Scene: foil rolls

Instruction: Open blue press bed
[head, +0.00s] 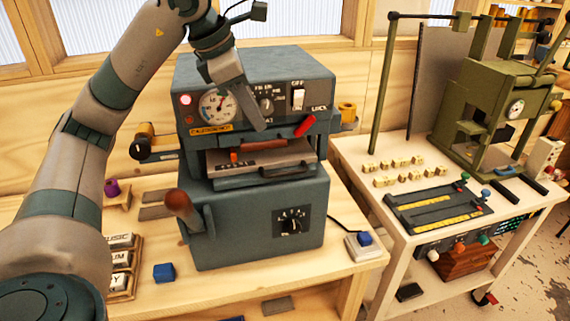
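The blue-grey press (255,215) stands on the wooden bench, with a gauge, a knob and an OFF-marked switch on its upper front. Its bed (222,168) is a flat drawer-like plate in the gap between the upper and lower housings, with a dark handle (288,172) at its front right. A reddish-brown bar lies above the bed. My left gripper (258,122) hangs in front of the upper panel, above the bed and apart from the handle in the picture. Its fingers overlap one another, so their opening is unclear. My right gripper is out of view.
A red lever (305,125) and a brown-knobbed lever (178,202) stick out from the press. A blue block (164,272) and letter tiles (122,260) lie at left. A white cart (350,150) with a green press (500,100) stands at right.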

